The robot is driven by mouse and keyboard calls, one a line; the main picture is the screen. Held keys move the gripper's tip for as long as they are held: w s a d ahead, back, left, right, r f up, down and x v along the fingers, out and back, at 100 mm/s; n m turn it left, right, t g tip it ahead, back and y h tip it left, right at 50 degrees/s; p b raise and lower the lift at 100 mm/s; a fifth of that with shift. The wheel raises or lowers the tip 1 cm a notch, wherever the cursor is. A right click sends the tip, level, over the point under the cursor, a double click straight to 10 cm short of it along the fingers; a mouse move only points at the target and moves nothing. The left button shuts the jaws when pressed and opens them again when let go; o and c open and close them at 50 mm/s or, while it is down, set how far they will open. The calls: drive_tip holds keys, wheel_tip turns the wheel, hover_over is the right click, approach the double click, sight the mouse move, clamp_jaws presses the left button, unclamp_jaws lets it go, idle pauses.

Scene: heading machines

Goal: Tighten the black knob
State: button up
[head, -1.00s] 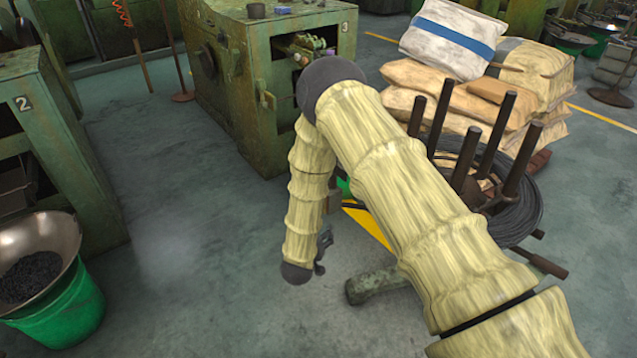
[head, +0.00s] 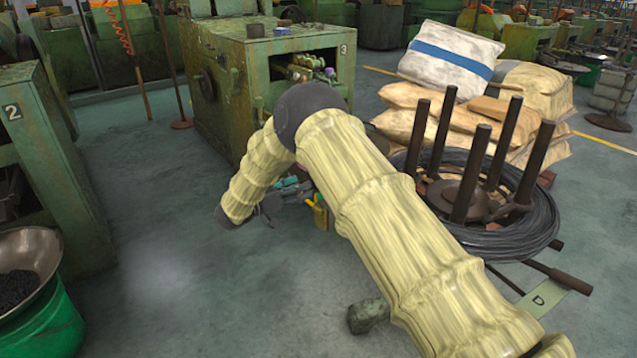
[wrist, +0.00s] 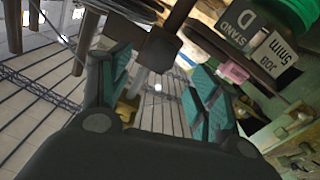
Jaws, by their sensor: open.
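My gripper (wrist: 160,95) is open and empty, with its two teal-padded fingers spread apart in the wrist view. In the head view my gripper (head: 268,210) shows small and dark at the end of my sleeved arm, low in front of machine 3 and only partly visible. In the wrist view a dark block on a rod (wrist: 158,48) lies beyond the fingertips; I cannot tell whether it is the black knob. I cannot pick out the black knob with certainty in the head view, where my arm hides part of the machine front.
Green machine 3 (head: 235,95) stands behind my arm. A wire coil (head: 535,215) on a stand with upright posts is at right, before stacked sacks (head: 450,60). Machine 2 (head: 65,180) and a green bucket (head: 45,325) are at left. Floor (head: 150,240) between is clear.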

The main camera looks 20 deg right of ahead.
drive_tip(key=b+x, duration=0.1)
drive_tip(key=x, duration=0.6)
drive_tip(key=shift+w+d+f, duration=0.1)
drive_tip(key=shift+w+d, duration=0.05)
drive_tip(key=shift+d, duration=0.2)
drive_tip(key=c, duration=1)
